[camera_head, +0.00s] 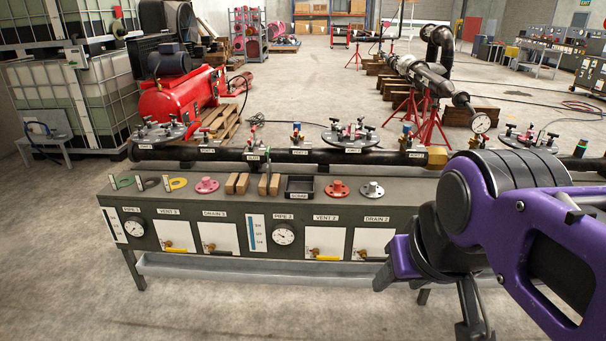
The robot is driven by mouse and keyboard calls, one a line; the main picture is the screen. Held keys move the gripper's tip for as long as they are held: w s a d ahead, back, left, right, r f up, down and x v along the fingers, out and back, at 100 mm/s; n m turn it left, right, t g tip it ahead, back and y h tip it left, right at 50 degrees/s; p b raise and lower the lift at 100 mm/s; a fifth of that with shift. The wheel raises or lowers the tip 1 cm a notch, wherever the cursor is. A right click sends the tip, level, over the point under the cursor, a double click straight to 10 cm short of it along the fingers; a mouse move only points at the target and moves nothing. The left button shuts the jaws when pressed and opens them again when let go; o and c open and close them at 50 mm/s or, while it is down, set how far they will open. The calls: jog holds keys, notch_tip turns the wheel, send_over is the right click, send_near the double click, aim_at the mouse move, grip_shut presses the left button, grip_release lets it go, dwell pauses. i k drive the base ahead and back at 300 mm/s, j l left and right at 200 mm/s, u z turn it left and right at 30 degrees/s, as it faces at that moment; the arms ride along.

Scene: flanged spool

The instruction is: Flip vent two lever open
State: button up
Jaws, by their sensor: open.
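The front of the grey bench carries a white panel (325,241) under a label reading VENT 2. Near its lower edge is a small brass valve with a yellow lever (327,257), which lies roughly horizontal and points right.
A DRAIN 2 panel (372,241) with a black lever sits just right of VENT 2. A similar VENT 3 panel (174,236) is farther left. Gauges, flanges and wooden blocks (237,183) line the bench. The floor in front is clear.

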aim_at(316, 251)
jog(key=j+z, duration=0.2)
jog(key=j, duration=0.25)
jog(key=l+z, duration=0.15)
jog(key=l, duration=0.2)
jog(key=i+l+z, duration=0.15)
jog(key=l, duration=0.15)
jog(key=l+z, duration=0.15)
jog(key=l, duration=0.15)
jog(key=i, duration=0.05)
